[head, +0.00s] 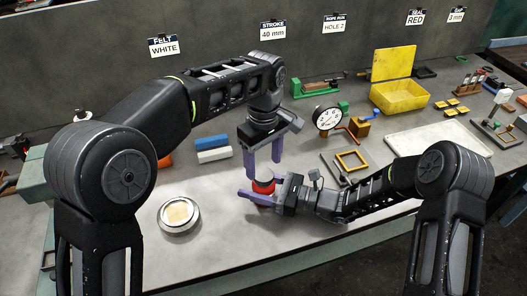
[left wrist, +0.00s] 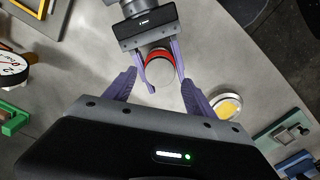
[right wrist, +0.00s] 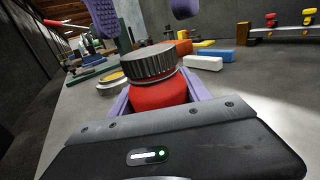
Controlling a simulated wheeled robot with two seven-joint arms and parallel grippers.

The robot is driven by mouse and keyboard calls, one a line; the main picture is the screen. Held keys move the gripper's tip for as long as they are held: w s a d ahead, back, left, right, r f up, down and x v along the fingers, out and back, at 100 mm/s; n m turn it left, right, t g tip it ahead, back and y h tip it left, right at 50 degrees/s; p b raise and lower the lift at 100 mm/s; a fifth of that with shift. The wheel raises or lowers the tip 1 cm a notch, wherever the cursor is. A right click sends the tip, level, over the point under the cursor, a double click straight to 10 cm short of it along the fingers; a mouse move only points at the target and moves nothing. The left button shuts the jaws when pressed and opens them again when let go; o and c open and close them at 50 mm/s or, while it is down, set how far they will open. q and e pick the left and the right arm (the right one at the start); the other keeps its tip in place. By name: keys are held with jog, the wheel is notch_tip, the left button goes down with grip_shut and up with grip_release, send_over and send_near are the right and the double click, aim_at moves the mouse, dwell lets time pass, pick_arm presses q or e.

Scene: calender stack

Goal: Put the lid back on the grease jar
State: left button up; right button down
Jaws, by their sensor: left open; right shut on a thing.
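The red grease jar (head: 263,188) stands upright near the middle of the table's front part. Its dark ribbed lid (right wrist: 149,63) sits on top of the red body (right wrist: 158,95); whether it is threaded tight I cannot tell. My right gripper (head: 262,195) is shut around the jar's body from the side. My left gripper (head: 263,162) points down above the jar, open, and its fingers appear apart from the lid. In the left wrist view, the lid (left wrist: 160,66) shows between and beyond the open fingertips.
A dial gauge (head: 327,118), a yellow box (head: 400,96) and a white tray (head: 440,139) stand to the right.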

aim_at(264, 174)
pick_arm(q)
jog(key=shift+f, duration=1.65)
jog(key=shift+c, duration=0.5)
grip_shut()
jog(key=m, duration=1.4)
jog(key=shift+m, duration=0.4)
jog(key=m, duration=0.3)
jog(key=shift+o, duration=1.3)
grip_release()
